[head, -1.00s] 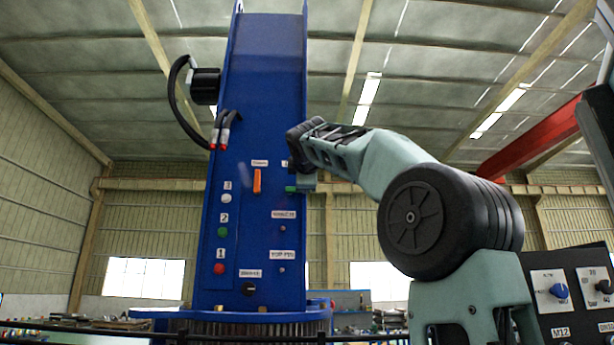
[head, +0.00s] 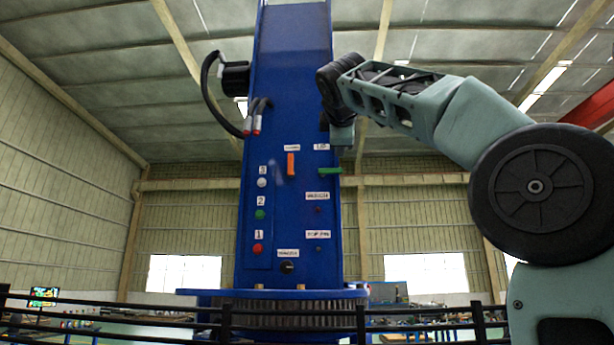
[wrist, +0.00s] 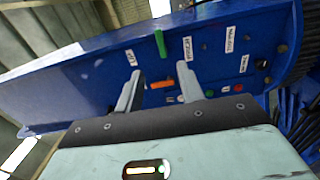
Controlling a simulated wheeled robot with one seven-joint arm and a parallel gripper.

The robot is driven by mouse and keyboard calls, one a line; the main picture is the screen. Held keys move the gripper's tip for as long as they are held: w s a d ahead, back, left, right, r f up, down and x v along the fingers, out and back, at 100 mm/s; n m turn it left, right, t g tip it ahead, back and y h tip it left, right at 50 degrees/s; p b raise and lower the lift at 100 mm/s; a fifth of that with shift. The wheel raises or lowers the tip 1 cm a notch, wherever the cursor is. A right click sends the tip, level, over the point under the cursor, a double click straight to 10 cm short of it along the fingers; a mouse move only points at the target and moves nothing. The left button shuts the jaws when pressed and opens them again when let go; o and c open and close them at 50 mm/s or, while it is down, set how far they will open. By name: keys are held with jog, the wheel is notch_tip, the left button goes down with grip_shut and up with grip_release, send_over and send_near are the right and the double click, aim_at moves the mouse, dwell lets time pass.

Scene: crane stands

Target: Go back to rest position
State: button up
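My gripper (wrist: 160,80) is open in the wrist view, its two fingers apart with nothing held. It faces the blue crane column (head: 290,80). The orange lever (head: 291,164) stands upright on the panel; in the wrist view it (wrist: 162,85) appears between the fingers, behind them. The green lever (head: 330,171) points sideways at the panel's right edge, and it also shows in the wrist view (wrist: 160,44). In the head view my gripper (head: 342,134) is just above the green lever, at the column's right edge; its fingers cannot be made out there.
Red (head: 257,249), green (head: 260,214) and white (head: 262,183) buttons and a black knob (head: 288,268) sit on the panel. A black railing (head: 120,322) crosses the front. Black hoses (head: 210,95) hang at the column's left.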

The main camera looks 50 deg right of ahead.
jog(key=w+a+f+n+y, duration=0.1)
jog(key=w+a+f+y, duration=0.3)
jog(key=w+a+f, duration=0.4)
jog(key=w+a+f+n+y, duration=0.2)
jog(key=w+a+f+y, duration=0.3)
jog(key=f, duration=0.6)
jog(key=a+f+g+y, duration=0.2)
jog(key=a+f+y, duration=0.2)
jog(key=a+f, duration=1.3)
jog(key=s+a+f+g+y, duration=0.1)
jog(key=s+a+f+g, duration=0.25)
jog(key=s+f, duration=0.45)
jog(key=s+a+f+g+y, duration=0.15)
jog(key=s+a+f, duration=0.25)
jog(key=f, duration=0.9)
jog(key=s+f+m+g+h, duration=0.1)
jog(key=s+f+m+g, duration=0.2)
jog(key=s+f, duration=1)
jog(key=s+g, duration=0.1)
jog(key=s, duration=0.2)
jog(key=shift+s+a+f+g, duration=0.15)
jog(key=shift+s+g, duration=0.05)
jog(key=shift+g, duration=0.1)
